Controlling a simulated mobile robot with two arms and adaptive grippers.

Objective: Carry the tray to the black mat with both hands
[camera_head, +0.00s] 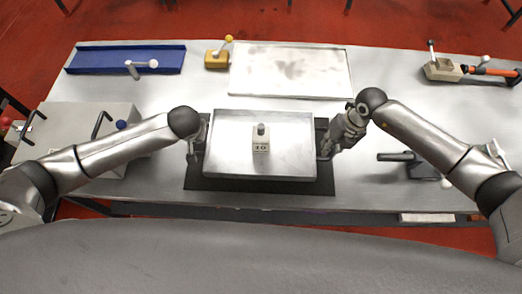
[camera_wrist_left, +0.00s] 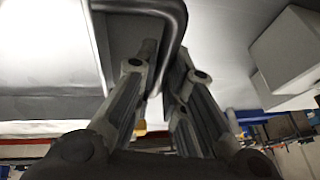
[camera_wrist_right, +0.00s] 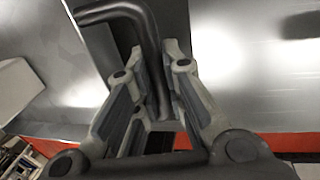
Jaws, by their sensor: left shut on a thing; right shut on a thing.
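The silver tray (camera_head: 226,150) is over the black mat (camera_head: 262,188) in the middle of the table, with mat showing on its near side and at both ends. I cannot tell whether the tray rests on the mat or hangs just above it. A small light block (camera_head: 261,143) with a dark knob stands upright in the tray. My left gripper (camera_head: 197,152) is at the tray's left end, shut on a dark handle (camera_wrist_left: 172,14). My right gripper (camera_head: 328,148) is at the right end, shut on the other dark handle (camera_wrist_right: 150,50).
Behind the tray lie a pale framed panel (camera_head: 290,72), a yellow block (camera_head: 216,59) and a blue tray (camera_head: 125,60). A grey box (camera_head: 70,125) stands at left. A dark clamp-like tool (camera_head: 397,157) and an orange-handled tool (camera_head: 490,71) lie at right.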

